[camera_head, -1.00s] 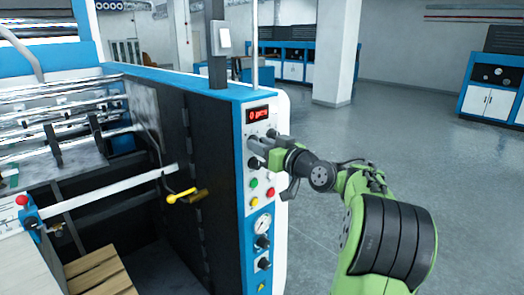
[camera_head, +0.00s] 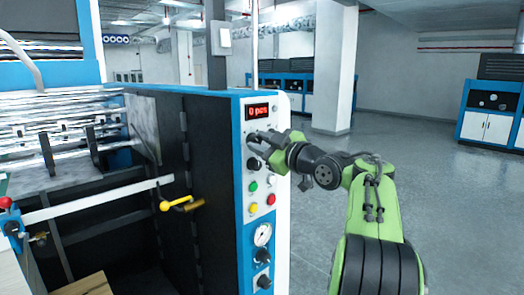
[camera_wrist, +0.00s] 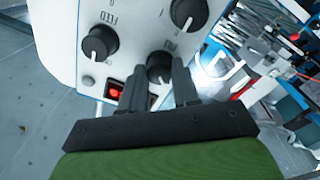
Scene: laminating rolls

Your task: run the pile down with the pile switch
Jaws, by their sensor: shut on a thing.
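My gripper (camera_head: 256,141) is at the upper part of the machine's control panel (camera_head: 263,232), just below the red display, which reads "0 pcs". In the wrist view its two dark fingers (camera_wrist: 163,72) stand on either side of a black rotary switch (camera_wrist: 159,66) and are shut on it. The label by this switch is too small to read surely. The fingers hide part of the switch, and in the head view the gripper covers it. A wooden pallet (camera_head: 83,287) shows at the bottom left, cut off by the frame; no stack shows on it.
Two more black knobs, one at left (camera_wrist: 98,43) and one at top (camera_wrist: 188,12), sit close to the held switch. Green, yellow and red buttons (camera_head: 271,200) and a gauge (camera_head: 262,234) are lower on the panel. A yellow handle (camera_head: 176,203) sticks out left. The floor at right is clear.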

